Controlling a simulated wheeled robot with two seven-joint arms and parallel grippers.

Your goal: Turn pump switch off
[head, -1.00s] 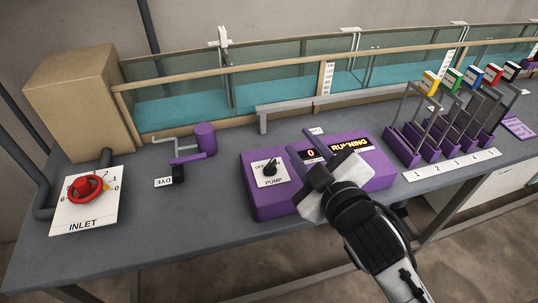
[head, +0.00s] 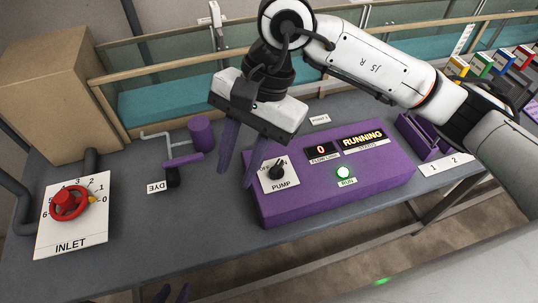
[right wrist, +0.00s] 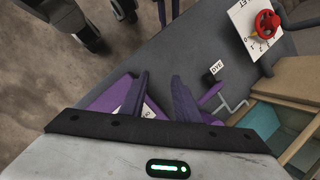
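The purple pump box (head: 330,198) stands on the bench, and its status display (head: 362,139) reads RUNNING. The black pump switch (head: 276,171) sits on a white PUMP plate at the box's left end. Its knob points up and to the right, towards ON; the OFF lettering is partly hidden. My right gripper (head: 236,178) is open and empty, fingers pointing down, just left of the switch. My left gripper (head: 172,292) shows only purple fingertips at the bottom edge, apart and empty.
Numbered coloured gates stand at the right. A glass-walled water channel runs behind.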

